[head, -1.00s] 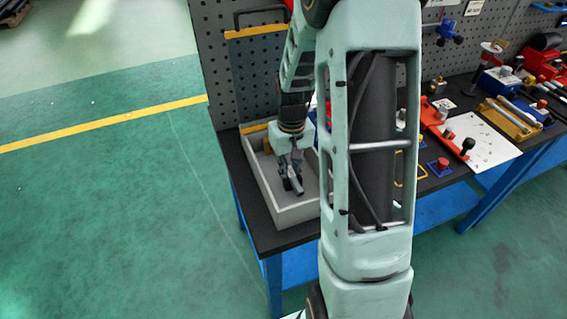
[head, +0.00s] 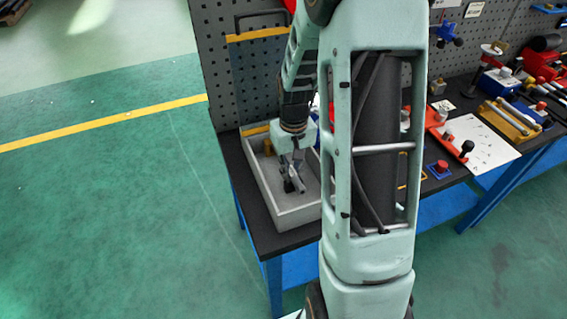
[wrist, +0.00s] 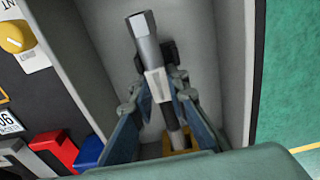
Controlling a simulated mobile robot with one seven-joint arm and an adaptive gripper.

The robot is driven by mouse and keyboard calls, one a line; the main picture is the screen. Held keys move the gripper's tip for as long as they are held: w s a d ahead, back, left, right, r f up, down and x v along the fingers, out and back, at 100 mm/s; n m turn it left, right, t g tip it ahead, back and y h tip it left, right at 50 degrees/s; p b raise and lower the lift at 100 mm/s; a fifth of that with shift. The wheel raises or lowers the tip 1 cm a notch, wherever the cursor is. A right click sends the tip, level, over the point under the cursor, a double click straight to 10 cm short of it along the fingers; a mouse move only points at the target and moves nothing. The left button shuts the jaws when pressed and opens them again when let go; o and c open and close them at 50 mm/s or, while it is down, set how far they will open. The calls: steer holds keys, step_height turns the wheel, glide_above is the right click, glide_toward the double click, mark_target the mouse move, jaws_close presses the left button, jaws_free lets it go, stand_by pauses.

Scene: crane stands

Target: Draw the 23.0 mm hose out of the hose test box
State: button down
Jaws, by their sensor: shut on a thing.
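The grey hose test box (head: 256,186) is an open-topped tray at the left end of the bench; its walls also show in the wrist view (wrist: 232,60). My gripper (head: 292,182) reaches down into it. In the wrist view my gripper (wrist: 157,78) is shut on a grey rod-like piece (wrist: 147,47) with a faceted end, which looks like the hose. A pale band shows on it between the fingers. Its lower part (wrist: 177,138) runs back toward a yellow part (wrist: 180,143) partly hidden by my gripper. I cannot read a size, nor tell whether the hose is still seated.
A pegboard (head: 222,60) stands behind the bench. My arm hides the bench just right of the box. Further right are a white plate (head: 482,140), a red and blue button block (head: 438,168) and a yellow tool tray (head: 508,120). The floor to the left is clear.

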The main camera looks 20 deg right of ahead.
steer(key=shift+s+d+r+g+p, duration=0.15)
steer(key=shift+s+r+g+p, duration=0.15)
steer(key=shift+s+r+p, duration=0.5)
steer(key=shift+s+r, duration=0.85)
steer(key=shift+r, duration=0.15)
steer(key=shift+w+a+r+p, duration=0.2)
steer(key=shift+w+r+p, duration=0.15)
steer(key=shift+p, duration=0.1)
steer(key=shift+r+p, duration=0.8)
steer(key=shift+r, duration=0.45)
steer(key=shift+a, duration=0.1)
